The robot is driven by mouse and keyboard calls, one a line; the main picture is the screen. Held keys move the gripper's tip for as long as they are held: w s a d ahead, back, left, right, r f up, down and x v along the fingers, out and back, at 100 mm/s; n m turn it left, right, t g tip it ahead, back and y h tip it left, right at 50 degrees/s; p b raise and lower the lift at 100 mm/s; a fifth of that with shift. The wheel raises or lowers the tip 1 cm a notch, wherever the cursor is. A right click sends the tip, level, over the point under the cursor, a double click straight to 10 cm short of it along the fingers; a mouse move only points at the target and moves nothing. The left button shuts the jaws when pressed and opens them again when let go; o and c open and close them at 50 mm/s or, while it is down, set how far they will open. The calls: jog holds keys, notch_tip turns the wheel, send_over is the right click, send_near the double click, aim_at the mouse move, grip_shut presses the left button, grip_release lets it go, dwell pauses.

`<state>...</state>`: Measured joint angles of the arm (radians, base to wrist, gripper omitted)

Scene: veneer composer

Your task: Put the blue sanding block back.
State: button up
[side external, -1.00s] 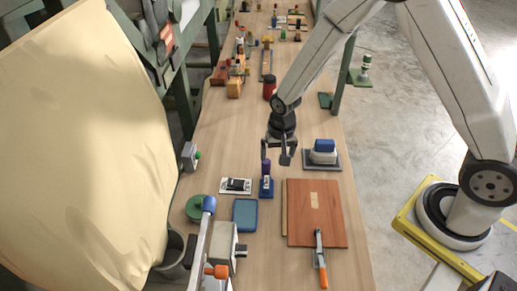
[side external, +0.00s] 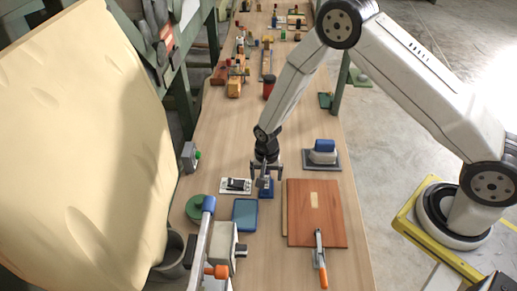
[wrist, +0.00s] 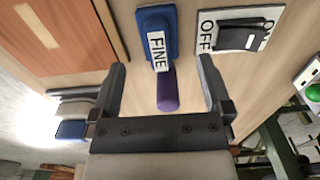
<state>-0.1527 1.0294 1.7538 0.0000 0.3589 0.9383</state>
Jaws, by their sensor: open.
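A blue block (side external: 266,192) with a white FINE label and an upright purple handle stands on the bench. In the wrist view the blue block (wrist: 156,25) is at the top middle, and its purple handle (wrist: 167,92) reaches toward the camera. My gripper (side external: 267,180) is pointing down over this block. Its open fingers are on either side of the purple handle, with gaps visible in the wrist view. My gripper largely hides the handle in the side view. A second blue-topped block (side external: 323,150) sits on a dark grey plate further right.
A black switch on a white plate (side external: 228,190) is close left of the block. A teal-blue pad (side external: 244,214), a green disc (side external: 195,208) and a reddish wooden panel (side external: 304,215) with an orange-handled clamp (side external: 322,270) lie nearer the camera.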

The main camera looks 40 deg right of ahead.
aim_at(267, 183)
jog(key=shift+f, duration=0.45)
jog(key=shift+f, duration=0.1)
jog(key=shift+d+f, duration=0.1)
jog(key=shift+f, duration=2.4)
grip_shut()
jog(key=shift+r, duration=0.15)
